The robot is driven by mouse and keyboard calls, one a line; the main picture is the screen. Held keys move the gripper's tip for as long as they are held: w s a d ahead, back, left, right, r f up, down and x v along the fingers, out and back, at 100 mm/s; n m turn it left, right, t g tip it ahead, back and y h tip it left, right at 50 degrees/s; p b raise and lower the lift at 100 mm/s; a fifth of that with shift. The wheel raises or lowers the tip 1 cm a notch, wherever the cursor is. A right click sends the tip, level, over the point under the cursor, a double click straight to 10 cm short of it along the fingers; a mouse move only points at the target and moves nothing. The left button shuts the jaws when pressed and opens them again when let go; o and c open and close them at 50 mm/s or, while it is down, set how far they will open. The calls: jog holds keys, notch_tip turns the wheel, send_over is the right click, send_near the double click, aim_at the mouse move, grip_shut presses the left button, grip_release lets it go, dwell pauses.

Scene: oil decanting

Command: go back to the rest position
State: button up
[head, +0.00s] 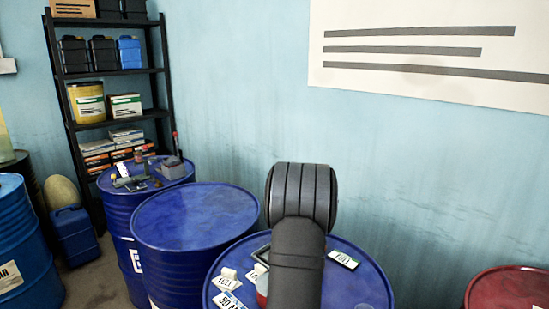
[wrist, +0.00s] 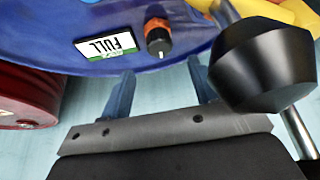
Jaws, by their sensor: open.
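My gripper (wrist: 160,70) shows in the wrist view with its two blue-grey fingers spread apart and nothing between them. It points toward the edge of a blue drum top (wrist: 190,30). A small black bottle-like piece with an orange band (wrist: 158,38) lies or stands on that top just beyond the fingertips, apart from them. In the head view my dark arm covers the middle of the front blue drum (head: 345,290), and the gripper is hidden behind it.
A white-and-green FULL tag (wrist: 110,43) is on the drum top. A large black knob on a metal rod (wrist: 262,65) is close by the right finger. Red drum (wrist: 28,95) at left. In the head view, a bare blue drum (head: 195,215) stands left, and a shelf (head: 115,72) behind.

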jog(key=v, duration=0.7)
jog(key=shift+r, duration=0.3)
jog(key=shift+s, duration=0.1)
jog(key=shift+n, duration=0.3)
jog(key=x, duration=1.5)
jog(key=shift+s+r, duration=0.1)
jog(key=shift+r, duration=0.1)
jog(key=shift+n+y, duration=0.4)
jog(key=shift+n, duration=0.4)
jog(key=shift+a, duration=0.1)
